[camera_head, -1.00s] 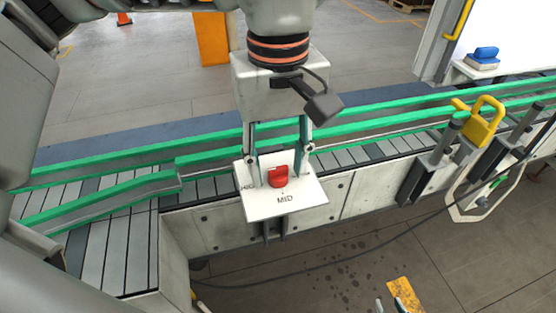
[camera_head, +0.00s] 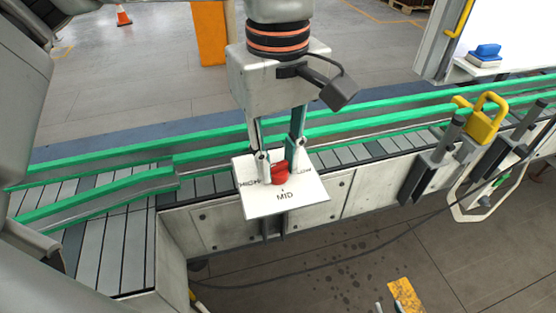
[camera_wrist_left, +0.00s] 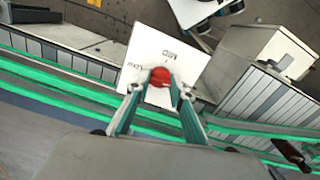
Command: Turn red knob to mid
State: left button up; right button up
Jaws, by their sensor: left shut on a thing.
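The red knob (camera_head: 280,174) sits on a white plate (camera_head: 285,203) marked HIGH at left, MID at the near side and LOW at right. My left gripper (camera_head: 279,160) comes down from above and is shut on the knob, one finger on each side. In the left wrist view the knob (camera_wrist_left: 160,77) shows between the two fingertips (camera_wrist_left: 160,92). Part of the knob is hidden by the fingers, and I cannot tell which mark it points to. My right gripper is not in view.
A conveyor with green rails (camera_head: 100,195) runs behind the plate. A yellow padlock-shaped piece (camera_head: 484,120) and dark posts (camera_head: 432,165) stand to the right. A blue-topped item (camera_head: 486,52) is at the upper right. A cable lies across the floor in front.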

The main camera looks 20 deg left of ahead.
pick_arm(q)
jog(key=n+b, duration=0.1)
jog(key=n, duration=0.1)
jog(key=shift+f+n, duration=0.1)
jog(key=shift+n, duration=0.3)
jog(key=n+b, duration=0.1)
jog(key=n, duration=0.3)
jog(key=shift+n+b, duration=0.3)
jog(key=shift+b, duration=0.05)
jog(key=n, duration=0.3)
jog(key=shift+n+b, duration=0.3)
jog(key=shift+b, duration=0.1)
jog(key=n, duration=0.3)
jog(key=shift+b, duration=0.35)
jog(key=shift+n, duration=0.8)
jog(key=o, duration=1.1)
